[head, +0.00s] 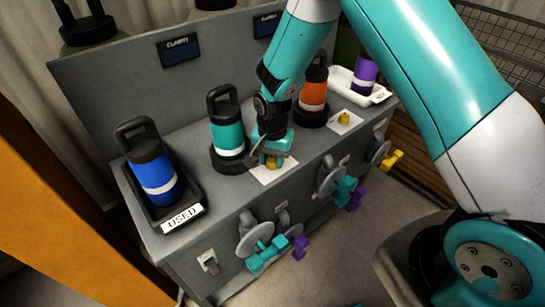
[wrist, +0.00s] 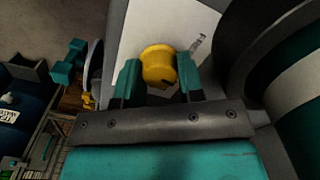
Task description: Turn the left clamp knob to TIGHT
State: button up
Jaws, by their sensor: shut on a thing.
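The left clamp knob is a small yellow knob (head: 272,162) on a white plate (head: 263,178) on the bench top, in front of the teal bottle. My gripper (head: 270,155) is over it from above. In the wrist view the yellow knob (wrist: 159,67) sits between the two teal fingers of my gripper (wrist: 158,78), which are shut on it. A dark mark shows at the knob's lower edge. The label on the plate is too small to read. A second yellow knob (head: 344,118) sits on another white plate to the right, by the orange bottle.
The teal bottle (head: 227,135) stands close to the left of my gripper; the orange bottle (head: 314,92) is behind it. A blue bottle (head: 154,170) stands in a black tray marked USED. Valve wheels (head: 256,238) with teal handles project from the bench front.

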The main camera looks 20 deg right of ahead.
aim_at(272, 158)
jog(key=m, duration=0.6)
jog(key=shift+w+r+m, duration=0.1)
jog(key=shift+m, duration=0.2)
jog(key=shift+a, duration=0.1)
dwell(0.4)
jog(key=o, duration=0.9)
notch_tip(272, 158, up, 17)
jog(key=shift+r+b, duration=0.2)
jog(key=shift+b, duration=0.1)
